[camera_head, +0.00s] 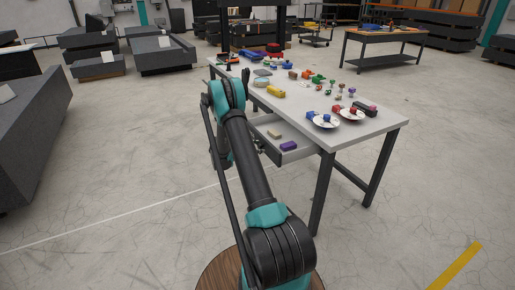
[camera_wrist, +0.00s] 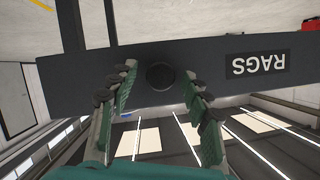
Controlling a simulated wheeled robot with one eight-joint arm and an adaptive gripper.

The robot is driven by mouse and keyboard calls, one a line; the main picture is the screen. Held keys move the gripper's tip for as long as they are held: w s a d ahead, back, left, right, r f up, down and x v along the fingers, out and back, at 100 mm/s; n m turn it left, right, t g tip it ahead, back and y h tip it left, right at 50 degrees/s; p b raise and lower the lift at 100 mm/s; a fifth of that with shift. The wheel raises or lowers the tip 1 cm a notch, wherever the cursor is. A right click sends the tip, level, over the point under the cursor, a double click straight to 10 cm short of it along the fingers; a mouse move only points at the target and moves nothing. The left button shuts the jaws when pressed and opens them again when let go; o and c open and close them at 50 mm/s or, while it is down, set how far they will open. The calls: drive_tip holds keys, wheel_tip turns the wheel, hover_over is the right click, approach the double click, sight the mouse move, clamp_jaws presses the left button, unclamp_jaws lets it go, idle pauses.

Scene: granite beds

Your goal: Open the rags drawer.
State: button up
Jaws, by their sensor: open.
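The rags drawer's dark front (camera_wrist: 70,85) spans the wrist view, with an upside-down RAGS label (camera_wrist: 257,66) at right. Its round black knob (camera_wrist: 160,76) is near the middle. My gripper (camera_wrist: 159,73) is open, with one finger on each side of the knob; I cannot tell whether they touch it. In the head view an open drawer (camera_head: 297,155) juts from under the table, holding a purple block (camera_head: 288,146) and a beige block (camera_head: 274,134). Its label is not visible there, and my arm hides most of the gripper.
The grey table (camera_head: 380,128) carries small coloured items, a yellow item (camera_head: 275,91) and plates (camera_head: 326,121) near its front right. A dark table leg (camera_head: 322,195) stands right of the drawer. The floor in front is clear.

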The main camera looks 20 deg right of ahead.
drive_tip(key=v, duration=1.1)
drive_tip(key=shift+a, duration=0.35)
drive_tip(key=shift+r, duration=0.15)
drive_tip(key=s+a+r+n+y, duration=0.25)
drive_tip(key=s+r+n, duration=0.25)
drive_tip(key=s, duration=0.4)
drive_tip(key=s+a+r+n+y, duration=0.2)
drive_tip(key=s+r+n+y, duration=0.3)
drive_tip(key=s, duration=0.4)
drive_tip(key=s+a+n+y, duration=0.3)
drive_tip(key=s+a+n, duration=0.1)
drive_tip(key=s, duration=0.8)
drive_tip(key=s+a+n+t+y, duration=0.1)
drive_tip(key=s+a+n+y, duration=0.2)
drive_tip(key=s, duration=0.9)
drive_tip(key=a+n, duration=0.2)
drive_tip(key=a, duration=0.1)
drive_tip(key=shift+a+f+n, duration=0.3)
drive_tip(key=shift+a+f, duration=0.05)
drive_tip(key=shift+a, duration=0.05)
drive_tip(key=shift+d, duration=0.1)
